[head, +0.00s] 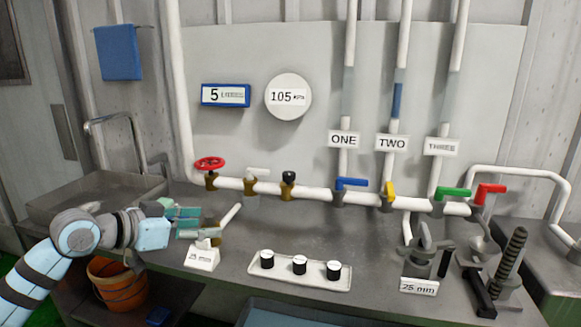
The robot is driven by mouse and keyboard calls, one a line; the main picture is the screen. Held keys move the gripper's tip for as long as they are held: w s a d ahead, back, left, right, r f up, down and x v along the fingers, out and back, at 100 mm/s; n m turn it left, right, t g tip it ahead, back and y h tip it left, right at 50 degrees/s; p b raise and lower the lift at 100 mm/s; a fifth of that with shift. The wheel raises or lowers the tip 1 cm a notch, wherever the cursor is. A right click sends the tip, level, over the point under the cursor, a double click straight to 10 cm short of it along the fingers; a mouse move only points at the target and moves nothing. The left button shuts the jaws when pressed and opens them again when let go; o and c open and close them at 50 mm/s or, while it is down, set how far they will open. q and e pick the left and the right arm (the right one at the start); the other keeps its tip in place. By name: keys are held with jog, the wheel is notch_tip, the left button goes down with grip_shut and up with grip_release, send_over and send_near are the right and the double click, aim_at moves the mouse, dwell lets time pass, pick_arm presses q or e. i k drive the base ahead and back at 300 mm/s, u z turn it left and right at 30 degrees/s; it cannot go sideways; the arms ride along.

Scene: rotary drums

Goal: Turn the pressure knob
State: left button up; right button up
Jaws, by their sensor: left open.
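No knob carries a readable "pressure" label. A black knob on a brass valve (288,180) sits on the white horizontal pipe, below the round gauge (288,97) reading 105 with a small unit that looks like kPa. To its left on the same pipe are a red handwheel (209,164) and a white-handled brass valve (252,182). My left gripper (206,222) is open and empty, low over the bench at the left. It is below and left of the black knob, apart from it, near a small white labelled stand (203,257). My right gripper is not in view.
A tray with black-and-white cylinders (299,271) lies on the bench front. Blue (350,183), yellow, green and red lever valves line the pipe to the right. A clamp (420,255) and threaded rod stand right. An orange bucket (117,285) is below left.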

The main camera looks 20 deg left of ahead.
aim_at(289, 177)
jog(key=i, duration=1.05)
jog(key=z, duration=0.05)
